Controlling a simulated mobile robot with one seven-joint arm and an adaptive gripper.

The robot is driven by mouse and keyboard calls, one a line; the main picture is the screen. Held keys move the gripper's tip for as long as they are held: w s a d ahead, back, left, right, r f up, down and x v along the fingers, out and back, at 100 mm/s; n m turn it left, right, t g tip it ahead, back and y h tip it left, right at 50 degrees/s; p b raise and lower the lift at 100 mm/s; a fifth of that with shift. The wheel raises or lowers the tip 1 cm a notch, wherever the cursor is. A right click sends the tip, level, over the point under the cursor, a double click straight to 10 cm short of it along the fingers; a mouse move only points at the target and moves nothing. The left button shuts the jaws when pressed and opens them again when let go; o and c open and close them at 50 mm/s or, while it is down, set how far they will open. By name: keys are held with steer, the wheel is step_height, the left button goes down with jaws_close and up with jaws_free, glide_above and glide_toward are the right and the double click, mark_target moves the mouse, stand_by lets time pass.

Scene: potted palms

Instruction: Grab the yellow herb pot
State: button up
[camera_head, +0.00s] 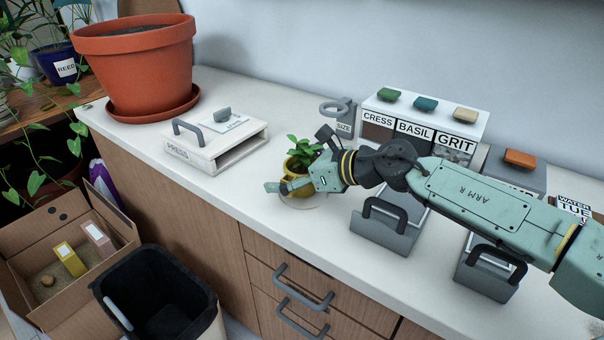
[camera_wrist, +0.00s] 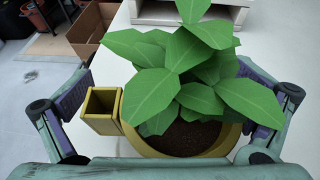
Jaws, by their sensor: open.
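The yellow herb pot (camera_head: 301,165) stands on the white counter (camera_head: 250,192), with green leaves above its rim. In the wrist view the yellow pot (camera_wrist: 150,146) shows dark soil and broad leaves (camera_wrist: 185,75). A hollow, square yellow piece (camera_wrist: 102,112) is at its left side; I cannot tell if it is joined to the pot. My gripper (camera_head: 298,163) is open around the pot, one finger at the near side and one behind. In the wrist view the fingers of my gripper (camera_wrist: 168,103) flank the pot, apart from it on the left. The pot's lower part is partly hidden.
A large terracotta pot (camera_head: 135,65) and a press (camera_head: 215,145) stand left on the counter. Labelled bins (camera_head: 425,105) and a ring stand (camera_head: 343,122) are behind my gripper. Grey handled boxes (camera_head: 385,235) stand right. A cardboard box (camera_head: 115,215) and black bin (camera_head: 155,290) are below.

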steer(key=shift+c, duration=0.4)
steer(key=c, duration=1)
steer(key=shift+c, duration=0.2)
steer(key=shift+r, duration=0.2)
